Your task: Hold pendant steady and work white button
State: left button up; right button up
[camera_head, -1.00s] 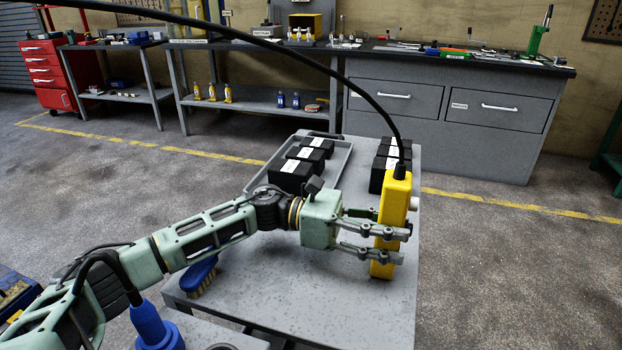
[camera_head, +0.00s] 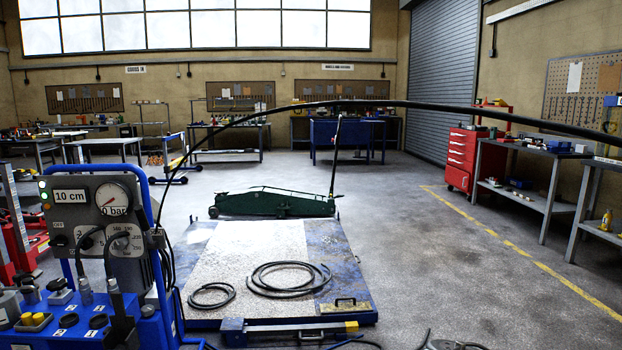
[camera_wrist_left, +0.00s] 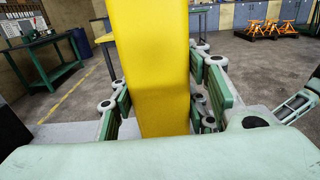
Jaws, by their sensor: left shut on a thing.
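The yellow pendant (camera_wrist_left: 163,60) fills the middle of the left wrist view, roughly upright. My left gripper (camera_wrist_left: 160,84) is shut on it, with green-padded fingers on both sides of its body. The white button does not show in either current view. In the head view the pendant and my left gripper are out of frame. A black cable (camera_head: 380,103) arcs across that view. My right gripper cannot be made out in either view.
In the head view, a control unit (camera_head: 115,203) with gauge and knobs stands at left. A blue-edged platform (camera_head: 235,262) carries coiled hoses (camera_head: 288,279); a green trolley jack (camera_head: 272,203) lies behind it. A red cabinet (camera_head: 465,160) stands at right.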

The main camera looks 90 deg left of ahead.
grip_shut()
dwell(0.4)
dwell(1.3)
